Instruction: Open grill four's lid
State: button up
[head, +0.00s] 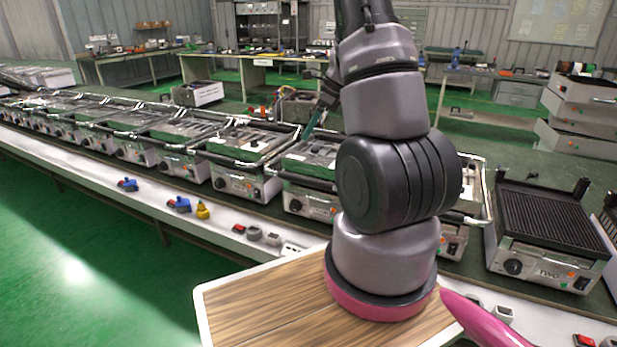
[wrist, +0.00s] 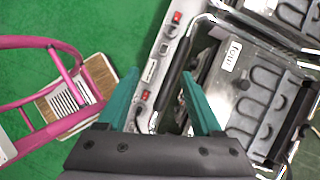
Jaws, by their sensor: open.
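Grill four shows in the wrist view, with a white label reading "four" on its grey lid (wrist: 231,75). The lid looks shut. Its dark bar handle (wrist: 178,72) runs along the lid's front edge, beside a control panel with red switches. My gripper (wrist: 160,78) is open, its two teal fingers spread, and the handle appears in the gap, nearer the right finger. I cannot tell how far above it the fingers are.
A row of grills with shut lids (head: 240,150) runs left along the bench. An open ribbed grill (head: 550,222) stands right of my arm. Blue and yellow small items (head: 180,204) lie on the bench's front strip. Green floor (head: 75,255) is clear at left.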

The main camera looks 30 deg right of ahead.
jog(key=d+f+m, duration=0.4)
jog(key=d+f, duration=0.1)
jog(key=f, duration=0.3)
jog(key=shift+g, duration=0.3)
jog(key=x, duration=1.1)
jog(key=shift+w+d+f, duration=0.15)
jog(key=shift+w, duration=0.2)
jog(key=shift+c, duration=0.4)
grip_shut()
